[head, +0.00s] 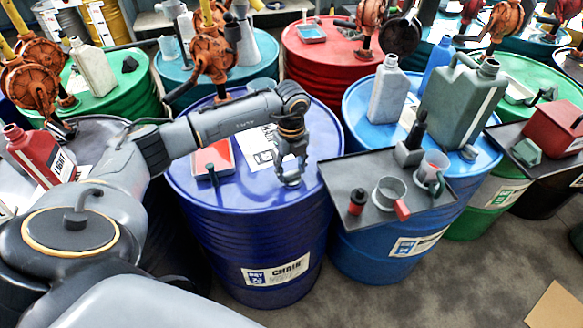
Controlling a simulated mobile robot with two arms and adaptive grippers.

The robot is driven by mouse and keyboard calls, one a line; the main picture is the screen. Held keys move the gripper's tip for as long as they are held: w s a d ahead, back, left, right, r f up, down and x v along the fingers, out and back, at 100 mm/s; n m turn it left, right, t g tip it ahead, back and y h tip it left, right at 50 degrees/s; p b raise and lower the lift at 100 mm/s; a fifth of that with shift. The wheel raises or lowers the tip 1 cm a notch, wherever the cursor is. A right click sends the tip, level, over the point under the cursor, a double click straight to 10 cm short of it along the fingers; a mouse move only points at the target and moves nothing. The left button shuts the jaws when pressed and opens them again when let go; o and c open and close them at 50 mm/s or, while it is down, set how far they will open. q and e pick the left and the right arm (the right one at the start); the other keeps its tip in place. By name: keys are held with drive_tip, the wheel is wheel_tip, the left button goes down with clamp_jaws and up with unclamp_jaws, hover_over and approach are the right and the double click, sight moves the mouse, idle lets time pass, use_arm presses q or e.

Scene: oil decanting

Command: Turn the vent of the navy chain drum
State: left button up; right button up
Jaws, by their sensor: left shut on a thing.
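The navy chain drum (265,225) stands upright at the middle, with a CHAIN label on its side. My left arm reaches across its top from the left. My left gripper (290,178) points down at the right part of the lid and is shut on the vent, which is mostly hidden by the fingers. My right gripper is not in view.
An orange hand pump (212,55) and a red tray (221,158) are on the navy drum. A blue drum (370,250) with a green jerrycan (457,105) stands close by.

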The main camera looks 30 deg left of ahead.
use_arm(q)
drive_tip(key=shift+n, duration=0.5)
drive_tip(key=o, duration=1.2)
drive_tip(key=shift+c, duration=0.2)
wheel_tip(320, 180, up, 12)
